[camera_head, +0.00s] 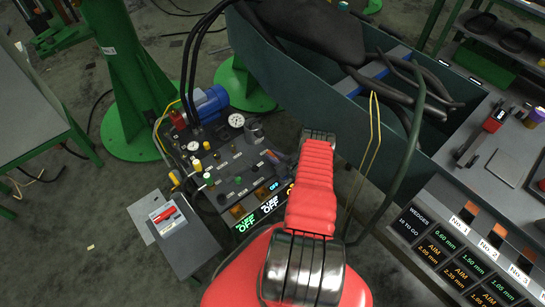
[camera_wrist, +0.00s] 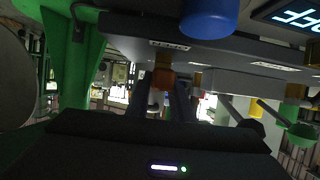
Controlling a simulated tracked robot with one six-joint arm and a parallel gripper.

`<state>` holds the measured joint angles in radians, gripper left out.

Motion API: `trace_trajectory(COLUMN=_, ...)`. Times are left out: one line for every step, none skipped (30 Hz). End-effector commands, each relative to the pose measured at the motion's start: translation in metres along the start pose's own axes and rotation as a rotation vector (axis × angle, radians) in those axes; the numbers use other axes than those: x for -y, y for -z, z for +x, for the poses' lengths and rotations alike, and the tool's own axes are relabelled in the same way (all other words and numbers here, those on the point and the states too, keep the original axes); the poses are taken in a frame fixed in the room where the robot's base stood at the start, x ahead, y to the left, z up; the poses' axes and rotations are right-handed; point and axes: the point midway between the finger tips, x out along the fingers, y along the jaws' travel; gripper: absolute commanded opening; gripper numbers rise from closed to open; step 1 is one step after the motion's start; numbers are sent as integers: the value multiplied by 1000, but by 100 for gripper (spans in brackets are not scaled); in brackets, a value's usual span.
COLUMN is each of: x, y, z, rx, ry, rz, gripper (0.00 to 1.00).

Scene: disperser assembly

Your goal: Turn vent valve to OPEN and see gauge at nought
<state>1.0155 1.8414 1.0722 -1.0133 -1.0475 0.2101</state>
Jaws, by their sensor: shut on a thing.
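The control panel (camera_head: 235,175) shows in the head view, with several coloured knobs and two round white gauges. The larger gauge (camera_head: 236,120) is near the blue motor, the smaller gauge (camera_head: 194,146) at the panel's left. Both needles are too small to read. I cannot tell which control is the vent valve or how it is turned. My gripper (camera_wrist: 162,90) shows in the wrist view, its dark fingers shut on a small orange-brown part (camera_wrist: 163,76) under a grey panel edge. In the head view my red arm hides part of the panel's right side.
The blue motor (camera_head: 208,104) stands at the panel's back. A green column (camera_head: 125,80) is behind left. A teal bin (camera_head: 285,75) with black hoses is to the right. A small box with a red item (camera_head: 164,214) stands at front left.

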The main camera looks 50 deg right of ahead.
Motion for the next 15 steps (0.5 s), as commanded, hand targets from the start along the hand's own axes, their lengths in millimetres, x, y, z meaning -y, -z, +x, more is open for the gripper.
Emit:
trace_trajectory(x=0, y=2, z=2, rx=-1, ry=1, rz=-5, gripper=0)
trace_trajectory(x=0, y=2, z=2, rx=-1, ry=1, rz=-5, gripper=0)
trace_trajectory(x=0, y=2, z=2, rx=-1, ry=1, rz=-5, gripper=0)
trace_trajectory(x=0, y=2, z=2, rx=-1, ry=1, rz=-5, gripper=0)
trace_trajectory(x=0, y=2, z=2, rx=-1, ry=1, rz=-5, gripper=22)
trace_trajectory(x=0, y=2, z=2, rx=-1, ry=1, rz=-4, gripper=25)
trace_trajectory(x=0, y=2, z=2, rx=-1, ry=1, rz=-4, gripper=27)
trace_trajectory(x=0, y=2, z=1, rx=-1, ry=1, rz=-4, gripper=29)
trace_trajectory(x=0, y=1, z=1, rx=-1, ry=1, rz=-3, gripper=32)
trace_trajectory(x=0, y=1, z=1, rx=-1, ry=1, rz=-3, gripper=34)
trace_trajectory(x=0, y=1, z=1, rx=-1, ry=0, rz=-3, gripper=36)
trace_trajectory(x=0, y=1, z=1, rx=-1, ry=0, rz=-2, gripper=39)
trace_trajectory(x=0, y=1, z=1, rx=-1, ry=0, rz=-2, gripper=39)
trace_trajectory(x=0, y=1, z=1, rx=-1, ry=0, rz=-2, gripper=39)
trace_trajectory(x=0, y=1, z=1, rx=-1, ry=0, rz=-2, gripper=39)
